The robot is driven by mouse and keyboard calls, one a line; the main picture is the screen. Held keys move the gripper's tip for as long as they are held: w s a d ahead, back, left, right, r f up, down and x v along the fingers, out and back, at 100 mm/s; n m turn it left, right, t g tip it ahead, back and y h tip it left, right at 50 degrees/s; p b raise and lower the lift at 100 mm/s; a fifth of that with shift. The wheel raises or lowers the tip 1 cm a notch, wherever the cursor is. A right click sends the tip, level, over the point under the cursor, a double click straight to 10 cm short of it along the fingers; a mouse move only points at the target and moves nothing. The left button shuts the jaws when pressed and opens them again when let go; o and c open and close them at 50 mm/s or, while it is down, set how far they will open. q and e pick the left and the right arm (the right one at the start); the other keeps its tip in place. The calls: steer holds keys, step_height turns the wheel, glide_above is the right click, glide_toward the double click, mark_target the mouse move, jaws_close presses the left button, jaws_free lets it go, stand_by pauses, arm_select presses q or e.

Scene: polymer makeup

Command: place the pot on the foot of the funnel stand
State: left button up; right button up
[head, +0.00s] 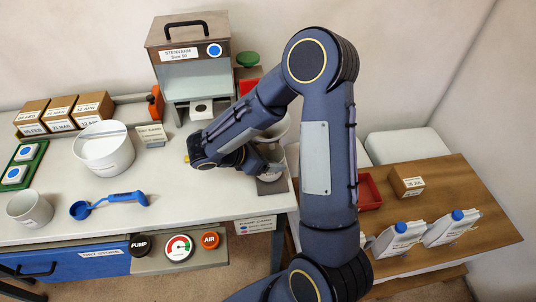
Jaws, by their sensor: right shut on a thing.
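A dark grey plate, which looks like the foot of the funnel stand (272,186), lies at the table's right edge below the pot. Whether the pot touches the foot I cannot tell. A white round vessel, likely the funnel (282,129), shows above the pot, partly hidden by my arm. The stand's upright is hidden. My left gripper is not in view.
A large white tub (104,148), a grey cup (30,208) and a blue scoop (108,204) stand on the left of the white table (180,205). A metal dispenser box (190,70) stands behind. A wooden side table (455,185) is at right. The table's front middle is clear.

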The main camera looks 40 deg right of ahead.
steer(key=o, duration=1.1)
steer(key=shift+f, duration=0.1)
steer(key=shift+r, duration=0.2)
steer(key=shift+r+p, duration=0.55)
steer(key=shift+p, duration=0.1)
steer(key=s+b+v, duration=0.1)
steer(key=v, duration=1)
steer(key=shift+w+a+r, duration=0.2)
steer(key=shift+w+a, duration=0.2)
steer(key=shift+w, duration=0.05)
